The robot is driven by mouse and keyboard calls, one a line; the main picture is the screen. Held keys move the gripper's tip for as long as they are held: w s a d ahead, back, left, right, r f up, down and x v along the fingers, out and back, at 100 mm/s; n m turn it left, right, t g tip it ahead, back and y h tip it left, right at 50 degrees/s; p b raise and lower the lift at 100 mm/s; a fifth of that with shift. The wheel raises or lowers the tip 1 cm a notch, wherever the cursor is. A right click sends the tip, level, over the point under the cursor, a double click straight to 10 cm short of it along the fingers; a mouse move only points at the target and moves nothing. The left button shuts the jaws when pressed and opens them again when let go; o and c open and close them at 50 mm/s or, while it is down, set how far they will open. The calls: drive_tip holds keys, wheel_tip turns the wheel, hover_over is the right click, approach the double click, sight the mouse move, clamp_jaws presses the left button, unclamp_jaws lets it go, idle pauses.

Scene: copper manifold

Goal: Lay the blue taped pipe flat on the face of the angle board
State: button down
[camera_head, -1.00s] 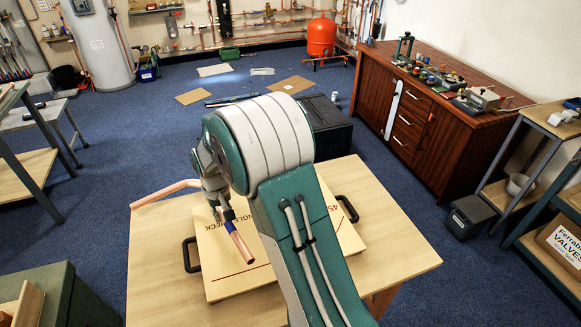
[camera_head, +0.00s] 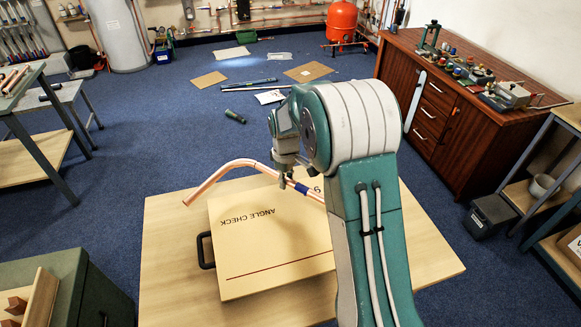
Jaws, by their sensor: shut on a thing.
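The bent copper pipe (camera_head: 241,164) with a band of blue tape (camera_head: 300,187) is in my gripper (camera_head: 284,172). My gripper is shut on it near the tape. The bent end reaches left past the board's far edge, and the straight end runs right and is partly hidden behind my arm. The angle board (camera_head: 262,242) is a pale wooden panel with "ANGLE CHECK" lettering and a dark red line, on the table. The pipe shows over the board's far edge. I cannot tell how far it is above the face. My arm covers the board's right side.
The wooden table (camera_head: 170,270) has bare room left of the board and in front of it. A black handle (camera_head: 205,250) stands at the board's left side. A brown cabinet (camera_head: 450,125) with tools is at the right. A green box (camera_head: 75,290) stands at the lower left.

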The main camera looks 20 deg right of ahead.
sight(289, 193)
drive_tip(key=shift+w+d+f+n, duration=0.25)
drive_tip(key=shift+w+f+n, duration=0.15)
drive_tip(key=shift+f+n, duration=1.15)
drive_tip(key=shift+w+d+f+n, duration=0.4)
drive_tip(key=shift+f+n, duration=0.55)
drive_tip(key=shift+n, duration=1.1)
drive_tip(key=shift+w+d+f+n, duration=0.15)
drive_tip(key=shift+w+f+n, duration=0.3)
drive_tip(key=shift+f+n, duration=1.1)
drive_tip(key=shift+r+n, duration=0.25)
drive_tip(key=shift+c, duration=2.2)
unclamp_jaws()
drive_tip(key=shift+f, duration=0.1)
drive_tip(key=o, duration=0.4)
drive_tip(key=shift+c, duration=0.2)
